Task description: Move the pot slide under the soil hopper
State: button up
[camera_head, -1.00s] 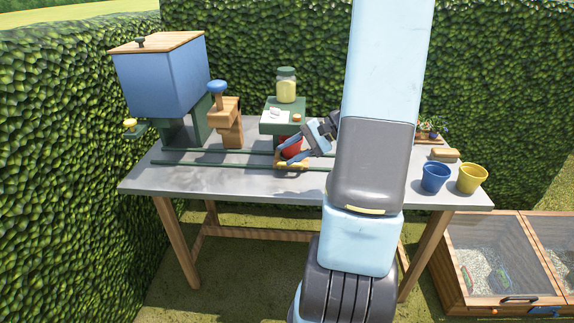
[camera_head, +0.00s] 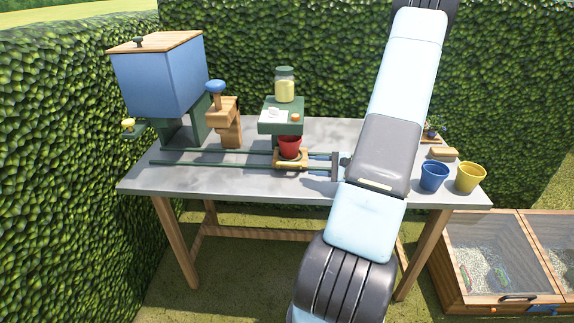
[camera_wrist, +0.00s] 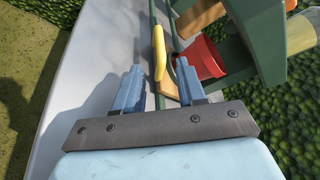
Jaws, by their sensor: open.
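The pot slide (camera_head: 278,164) is a small wooden carriage on two green rails, with a red pot (camera_head: 290,146) on it and a yellow handle (camera_wrist: 158,52) along its front side. It stands below a green dispenser, right of mid-rail. The soil hopper (camera_head: 160,82), a blue bin with a wooden lid, stands at the left end of the rails. My gripper (camera_head: 309,165) is open and empty, low over the table right of the slide, fingers pointing left. In the wrist view the handle lies between and mostly beyond the fingertips (camera_wrist: 159,66); I cannot tell whether they touch.
The rails (camera_head: 210,151) run left along the grey table (camera_head: 215,178) and look clear. A wooden press with a blue knob (camera_head: 215,87) stands behind them. The green dispenser (camera_head: 281,121) carries a jar (camera_head: 284,84). A blue pot (camera_head: 434,177) and yellow pot (camera_head: 470,178) stand right.

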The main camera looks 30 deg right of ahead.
aim_at(288, 164)
jog(key=x, duration=1.1)
jog(key=shift+a, duration=0.1)
grip_shut()
dwell(0.3)
